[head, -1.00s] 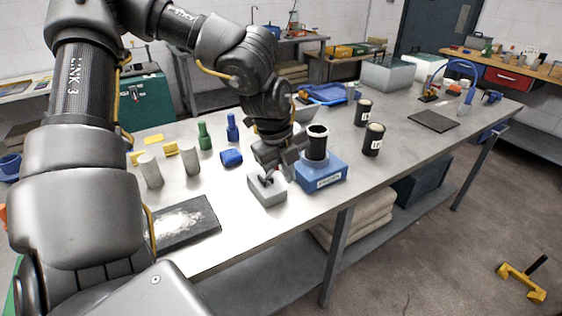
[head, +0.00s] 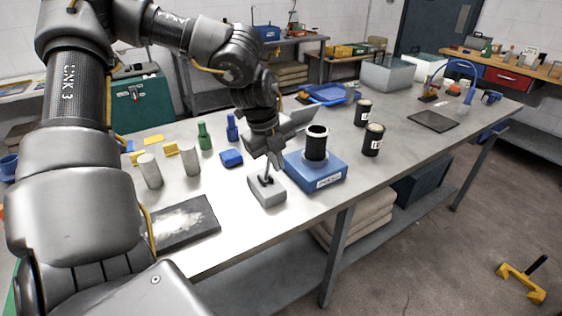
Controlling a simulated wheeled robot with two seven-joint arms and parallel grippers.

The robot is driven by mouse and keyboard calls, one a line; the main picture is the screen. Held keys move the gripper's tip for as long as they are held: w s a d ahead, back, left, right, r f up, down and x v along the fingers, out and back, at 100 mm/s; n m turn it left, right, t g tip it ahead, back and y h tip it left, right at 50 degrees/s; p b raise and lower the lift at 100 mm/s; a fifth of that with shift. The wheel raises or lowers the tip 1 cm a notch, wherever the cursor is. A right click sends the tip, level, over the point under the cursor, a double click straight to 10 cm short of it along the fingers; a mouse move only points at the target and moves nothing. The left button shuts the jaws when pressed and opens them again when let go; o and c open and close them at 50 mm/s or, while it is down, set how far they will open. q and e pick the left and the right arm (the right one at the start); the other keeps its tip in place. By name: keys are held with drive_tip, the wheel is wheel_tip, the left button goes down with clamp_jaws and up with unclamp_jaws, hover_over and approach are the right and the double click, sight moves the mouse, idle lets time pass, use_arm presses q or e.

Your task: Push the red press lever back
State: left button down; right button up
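I cannot make out a red lever clearly in the head view. A small grey control box (head: 267,191) with a short dark stick (head: 267,179) on top sits near the table's front edge. My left gripper (head: 270,163) points down just above that stick. The frames do not show clearly whether its fingers are apart or touch the stick. Right of it is a blue base (head: 318,181) with a white label, and a black cup-like cylinder (head: 316,146) stands upright on it. My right gripper is not in view.
Two black labelled canisters (head: 373,139) stand farther right. A dark powdery plate (head: 184,223) lies at front left.

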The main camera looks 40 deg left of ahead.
use_arm(q)
drive_tip(key=shift+w+a, duration=0.3)
drive_tip(key=shift+a, duration=0.65)
drive_tip(key=shift+w+a, duration=0.15)
drive_tip(key=shift+a, duration=0.4)
drive_tip(key=shift+w+a, duration=0.15)
drive_tip(key=shift+a, duration=0.4)
drive_tip(key=shift+d+r+p, duration=0.35)
drive_tip(key=shift+r+p, duration=0.1)
drive_tip(key=shift+r, duration=0.15)
drive_tip(key=shift+s+d+r, duration=0.2)
drive_tip(key=shift+d+r, duration=0.05)
drive_tip(key=shift+r, duration=0.15)
drive_tip(key=shift+r+p, duration=0.4)
drive_tip(key=shift+r, duration=0.1)
drive_tip(key=p+v, duration=0.1)
drive_tip(key=v, duration=0.1)
drive_tip(key=w+p+v, duration=0.1)
drive_tip(key=v, duration=0.1)
drive_tip(key=p+v, duration=0.1)
drive_tip(key=v, duration=0.1)
drive_tip(key=shift+w+d+r, duration=0.15)
drive_tip(key=shift+w+d, duration=0.05)
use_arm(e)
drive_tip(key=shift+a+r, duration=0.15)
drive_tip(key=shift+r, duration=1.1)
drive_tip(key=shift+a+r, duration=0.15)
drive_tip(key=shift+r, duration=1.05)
